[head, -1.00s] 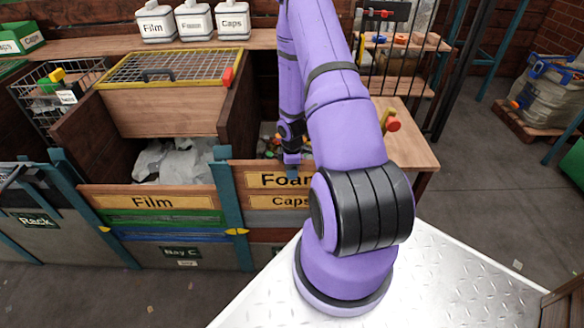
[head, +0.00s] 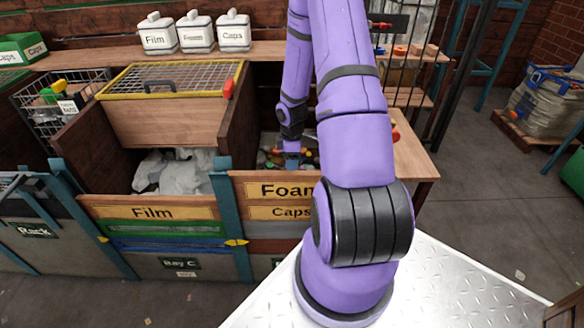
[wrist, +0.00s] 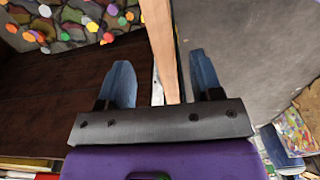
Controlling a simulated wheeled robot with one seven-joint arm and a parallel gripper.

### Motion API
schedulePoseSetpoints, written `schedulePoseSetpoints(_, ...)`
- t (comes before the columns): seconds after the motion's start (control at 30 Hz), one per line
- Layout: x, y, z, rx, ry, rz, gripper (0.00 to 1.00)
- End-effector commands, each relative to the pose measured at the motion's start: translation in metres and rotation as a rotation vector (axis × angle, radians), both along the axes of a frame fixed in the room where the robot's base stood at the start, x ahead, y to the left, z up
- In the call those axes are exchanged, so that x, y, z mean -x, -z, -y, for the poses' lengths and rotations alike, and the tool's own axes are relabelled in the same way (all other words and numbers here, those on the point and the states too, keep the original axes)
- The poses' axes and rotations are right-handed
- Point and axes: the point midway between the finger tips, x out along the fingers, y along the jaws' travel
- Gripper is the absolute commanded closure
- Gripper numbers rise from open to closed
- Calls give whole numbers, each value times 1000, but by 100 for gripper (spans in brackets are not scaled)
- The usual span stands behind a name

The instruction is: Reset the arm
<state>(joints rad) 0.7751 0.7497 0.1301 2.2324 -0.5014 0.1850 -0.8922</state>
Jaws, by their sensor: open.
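My gripper (wrist: 163,78) is open in the wrist view, with its two blue fingers apart and no object held between them. In the head view my gripper (head: 291,160) hangs, small, at the end of my purple arm by the bin with the Foam and Caps labels (head: 268,191). In the wrist view a wooden edge (wrist: 161,42) runs behind the gap between the fingers. A pile of colourful caps (wrist: 75,22) lies at the upper left of that view, apart from the fingers.
The Film bin (head: 150,212) with white film (head: 176,172) stands left of the gripper, under a yellow-framed mesh lid (head: 172,78). White canisters (head: 195,34) stand on the shelf behind. A wooden side table (head: 415,160) is at the right. Open floor (head: 470,190) lies further right.

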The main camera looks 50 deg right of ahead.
Motion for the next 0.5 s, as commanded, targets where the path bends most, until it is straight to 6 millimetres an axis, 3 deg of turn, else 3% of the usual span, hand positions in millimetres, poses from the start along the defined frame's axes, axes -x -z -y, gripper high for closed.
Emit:
schedulePoseSetpoints(0.13, 0, -10, 0, 0, 1, 0, 41)
schedulePoseSetpoints(0.5, 0, -12, 0, 0, 0, -1, 41)
